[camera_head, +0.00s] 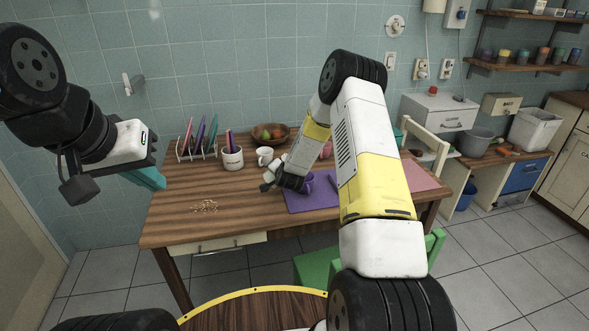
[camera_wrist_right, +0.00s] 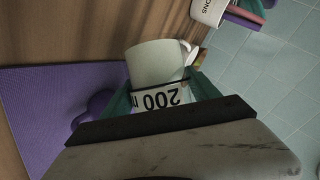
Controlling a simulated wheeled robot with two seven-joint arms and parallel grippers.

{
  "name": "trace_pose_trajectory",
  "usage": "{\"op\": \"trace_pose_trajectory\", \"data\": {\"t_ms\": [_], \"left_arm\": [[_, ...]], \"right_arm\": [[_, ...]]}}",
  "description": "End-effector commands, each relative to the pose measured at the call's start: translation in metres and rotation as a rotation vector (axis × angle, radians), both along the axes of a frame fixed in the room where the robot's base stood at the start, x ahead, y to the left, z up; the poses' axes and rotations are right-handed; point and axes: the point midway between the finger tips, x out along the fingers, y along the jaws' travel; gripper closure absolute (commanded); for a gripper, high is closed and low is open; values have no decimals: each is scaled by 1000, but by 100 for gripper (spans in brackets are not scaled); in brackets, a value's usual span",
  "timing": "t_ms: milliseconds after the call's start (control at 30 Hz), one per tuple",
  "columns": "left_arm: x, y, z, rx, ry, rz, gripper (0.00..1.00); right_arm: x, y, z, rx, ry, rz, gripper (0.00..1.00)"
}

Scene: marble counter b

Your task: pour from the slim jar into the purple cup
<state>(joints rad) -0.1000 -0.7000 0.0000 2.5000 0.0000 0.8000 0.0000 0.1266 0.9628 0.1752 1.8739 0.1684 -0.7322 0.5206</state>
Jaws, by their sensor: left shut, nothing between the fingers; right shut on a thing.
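My right gripper (camera_wrist_right: 160,100) is shut on the slim jar (camera_wrist_right: 160,97), whose white label reads "200 m" upside down in the right wrist view. In the head view this gripper (camera_head: 272,180) is over the table beside the purple mat, and the jar is hard to make out. The purple cup (camera_wrist_right: 92,108) stands on the mat, partly hidden behind the gripper in the wrist view. In the head view the cup (camera_head: 307,182) is just right of the gripper. My left gripper (camera_head: 150,179) is shut and empty, off the table's left edge.
A white mug (camera_head: 264,155) stands close behind the right gripper. A utensil pot (camera_head: 232,158), a plate rack (camera_head: 196,152) and a fruit bowl (camera_head: 270,135) stand at the back. Small crumbs (camera_head: 204,207) lie on the clear left front of the table.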

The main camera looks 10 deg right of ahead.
Motion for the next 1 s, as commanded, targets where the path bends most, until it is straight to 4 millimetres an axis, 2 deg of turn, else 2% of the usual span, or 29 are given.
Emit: {"op": "trace_pose_trajectory", "data": {"t_ms": [1000], "left_arm": [[0, 0, 0, 0, 0, 0, 100]], "right_arm": [[1, 2, 0, 102, -6, 0, 100]]}}
